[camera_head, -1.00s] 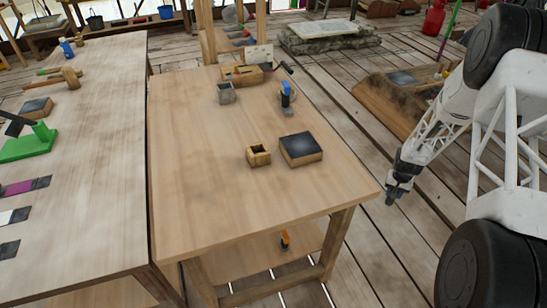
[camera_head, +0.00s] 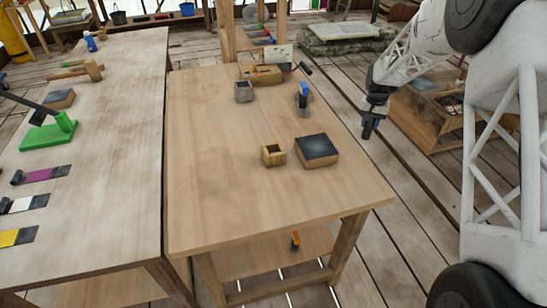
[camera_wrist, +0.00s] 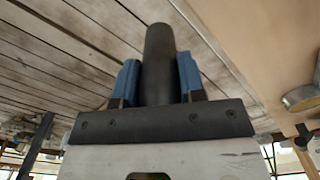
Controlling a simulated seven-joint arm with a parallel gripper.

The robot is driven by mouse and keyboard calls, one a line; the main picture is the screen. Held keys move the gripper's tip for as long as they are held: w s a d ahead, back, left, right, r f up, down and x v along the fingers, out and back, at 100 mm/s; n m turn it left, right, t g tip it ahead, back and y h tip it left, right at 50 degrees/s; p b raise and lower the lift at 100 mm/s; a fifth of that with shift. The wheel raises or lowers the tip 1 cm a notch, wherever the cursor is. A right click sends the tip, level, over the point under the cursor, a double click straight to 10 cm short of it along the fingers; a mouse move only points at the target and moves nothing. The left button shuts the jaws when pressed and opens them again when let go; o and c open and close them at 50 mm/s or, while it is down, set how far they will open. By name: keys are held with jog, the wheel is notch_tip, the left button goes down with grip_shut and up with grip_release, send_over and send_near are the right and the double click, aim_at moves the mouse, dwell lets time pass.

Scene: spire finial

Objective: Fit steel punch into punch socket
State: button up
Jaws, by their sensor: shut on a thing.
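My gripper (camera_wrist: 158,78) is shut on the steel punch (camera_wrist: 160,48), a thick dark cylinder that sticks out past the blue finger pads in the wrist view. In the head view my gripper (camera_head: 370,122) hangs over the floor, just off the right edge of the wooden table (camera_head: 220,205). Two small blocks with openings on top stand on that table: a wooden one (camera_head: 274,155) near the middle and a grey one (camera_head: 243,92) further back. I cannot tell which is the punch socket.
A dark-topped wooden block (camera_head: 317,151) stands right of the wooden holed block. A blue-topped upright item (camera_head: 303,96) stands near the table's right edge. A wooden rack (camera_head: 260,76) is at the back. A left table (camera_head: 105,165) carries tools.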

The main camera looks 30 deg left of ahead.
jog(key=s+a+r+n, duration=0.1)
jog(key=s+a+r, duration=0.2)
jog(key=a+r, duration=0.35)
notch_tip(320, 180, up, 5)
jog(key=n, duration=0.9)
send_over(273, 154)
jog(key=w+a, duration=0.1)
jog(key=w, duration=0.2)
jog(key=shift+s+a, duration=0.15)
jog(key=shift+s, duration=0.1)
notch_tip(273, 154, down, 6)
jog(key=shift+f, duration=0.1)
jog(key=shift+f, duration=1.9)
jog(key=shift+f, duration=0.1)
